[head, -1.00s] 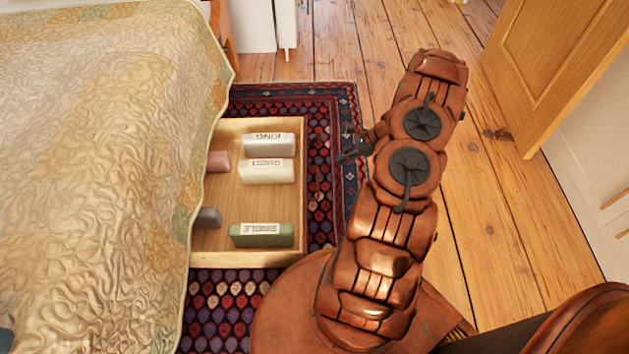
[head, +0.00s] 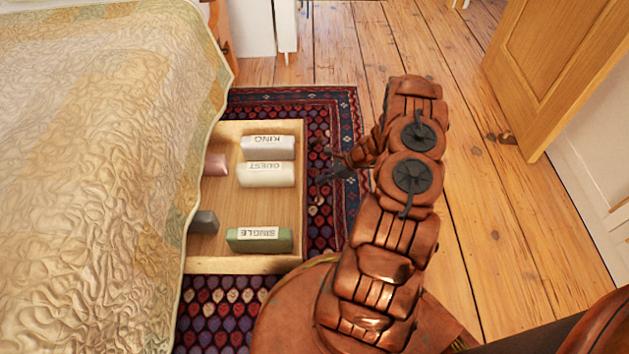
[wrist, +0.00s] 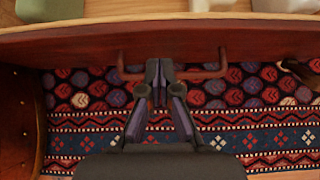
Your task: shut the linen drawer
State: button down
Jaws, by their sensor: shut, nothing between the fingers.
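The linen drawer (head: 275,205) stands pulled out from under the bed, with its wooden floor showing. It holds rolls marked KING (head: 268,148), GUEST (head: 266,174) and SINGLE (head: 259,240), plus a pink one (head: 215,164) and a grey one (head: 204,222) partly under the quilt. My gripper (head: 324,166) is just right of the drawer's front. In the wrist view my gripper (wrist: 159,88) is shut and empty, before the reddish drawer front (wrist: 180,42). Its tips overlap the bar handle (wrist: 134,75) near the middle; I cannot tell whether they touch.
The quilt-covered bed (head: 90,170) fills the left. A patterned rug (head: 225,312) lies under the drawer and around it. A wooden door (head: 560,65) stands at upper right. Plank floor (head: 490,215) is open to the right of my arm.

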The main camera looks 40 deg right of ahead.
jog(key=shift+w+a+r+b, duration=0.1)
jog(key=shift+w+a+b, duration=0.2)
jog(key=shift+w+a, duration=0.7)
jog(key=shift+s+a, duration=0.1)
jog(key=shift+a, duration=0.05)
